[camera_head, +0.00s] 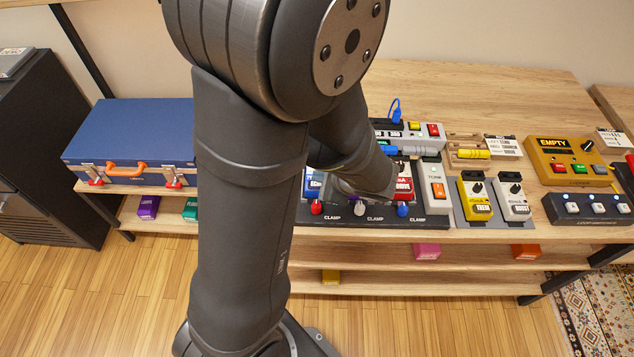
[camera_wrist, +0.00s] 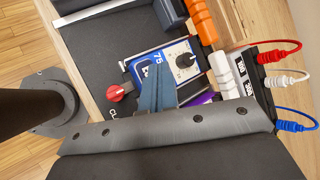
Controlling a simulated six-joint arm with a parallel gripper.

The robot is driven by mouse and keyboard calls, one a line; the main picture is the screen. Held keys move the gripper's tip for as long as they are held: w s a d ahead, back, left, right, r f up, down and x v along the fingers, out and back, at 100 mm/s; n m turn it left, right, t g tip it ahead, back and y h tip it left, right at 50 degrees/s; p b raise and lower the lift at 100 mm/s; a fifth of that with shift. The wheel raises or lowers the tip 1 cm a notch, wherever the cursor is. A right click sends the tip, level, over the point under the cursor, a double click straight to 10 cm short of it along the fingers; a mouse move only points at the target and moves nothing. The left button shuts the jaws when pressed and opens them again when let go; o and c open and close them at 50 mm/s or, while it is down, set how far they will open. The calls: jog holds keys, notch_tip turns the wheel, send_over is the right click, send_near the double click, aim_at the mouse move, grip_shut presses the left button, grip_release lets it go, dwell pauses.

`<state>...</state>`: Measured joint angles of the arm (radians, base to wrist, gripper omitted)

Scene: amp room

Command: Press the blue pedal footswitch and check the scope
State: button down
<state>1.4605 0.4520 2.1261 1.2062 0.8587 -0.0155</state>
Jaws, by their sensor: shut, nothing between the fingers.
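The blue pedal (camera_wrist: 179,64) lies in the wrist view, with a white panel, a dark knob and a lettered blue end. In the head view a small part of the blue pedal (camera_head: 310,184) shows beside my arm. My gripper (camera_wrist: 152,84) is shut and empty, its fingertips over the pedal's lettered part. I cannot tell whether they touch it. The pedal's footswitch cannot be made out, and my fingers cover part of the pedal.
A red clamp knob (camera_wrist: 117,92) is beside the blue pedal. Orange (camera_wrist: 201,20) and white plugs and a supply with red, white and blue cables (camera_wrist: 278,125) are close by. A red pedal (camera_head: 404,184), a yellow pedal (camera_head: 475,198) and a white pedal (camera_head: 512,201) stand further right.

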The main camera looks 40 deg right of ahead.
jog(key=shift+r, duration=2.5)
jog(key=shift+f, duration=0.1)
notch_tip(320, 180, up, 4)
jog(key=shift+f, duration=0.1)
